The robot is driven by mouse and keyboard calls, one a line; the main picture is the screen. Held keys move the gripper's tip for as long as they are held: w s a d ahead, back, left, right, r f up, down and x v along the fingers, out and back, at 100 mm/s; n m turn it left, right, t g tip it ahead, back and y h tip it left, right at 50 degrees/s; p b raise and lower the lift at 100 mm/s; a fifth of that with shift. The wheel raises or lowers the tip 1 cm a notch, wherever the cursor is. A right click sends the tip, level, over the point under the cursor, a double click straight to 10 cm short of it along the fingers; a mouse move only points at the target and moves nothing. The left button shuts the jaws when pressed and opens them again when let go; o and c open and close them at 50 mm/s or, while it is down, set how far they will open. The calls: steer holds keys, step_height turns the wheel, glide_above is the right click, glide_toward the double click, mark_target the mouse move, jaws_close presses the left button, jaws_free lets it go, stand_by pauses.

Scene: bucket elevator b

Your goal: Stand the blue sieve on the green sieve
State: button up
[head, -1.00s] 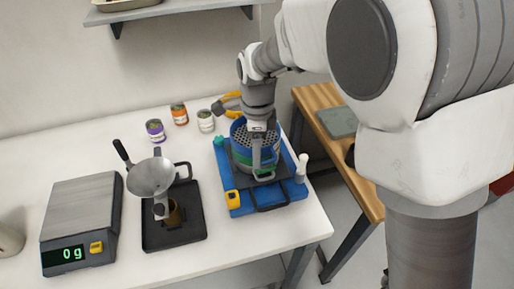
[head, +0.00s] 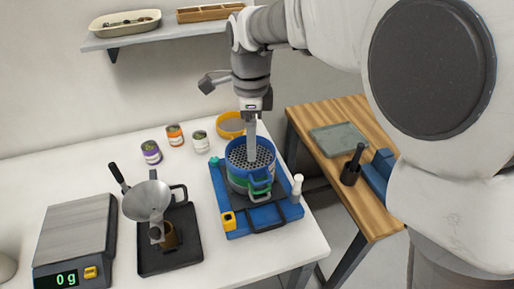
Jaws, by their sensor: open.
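The blue sieve (head: 238,164), with a perforated plate inside its rim, stands upright on the green sieve (head: 236,184). Their handles point to the front, the blue one above the green one. The stack stands on a blue base (head: 230,208) near the table's right side. My gripper (head: 252,156) points down at the blue sieve from above, open. One finger shows in front of the perforated plate; the other is hidden. I cannot tell whether the finger touches the sieve.
A yellow ring-shaped sieve (head: 230,125) lies behind the stack. A white bottle-like post (head: 297,188) stands close on the right. Cans (head: 151,152), a funnel (head: 147,200) on a black tray and a scale (head: 75,240) reading 0 g are left. A wooden bench (head: 365,208) is right.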

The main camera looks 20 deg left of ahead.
steer(key=shift+r, duration=1.15)
steer(key=shift+d, duration=0.1)
steer(key=s+d+r+n+t+y, duration=0.1)
steer(key=d+r+n, duration=0.2)
steer(key=d, duration=0.6)
steer(key=d+r+n+t, duration=0.1)
steer(key=d+r+n, duration=0.15)
steer(key=d, duration=0.65)
steer(key=s+d+f+n+t+h, duration=0.1)
steer(key=s+d+n+t, duration=0.2)
steer(key=s+d+n, duration=0.5)
steer(key=shift+s+d+f+t, duration=0.35)
steer(key=shift+s+d, duration=1.25)
steer(key=shift+d, duration=2.1)
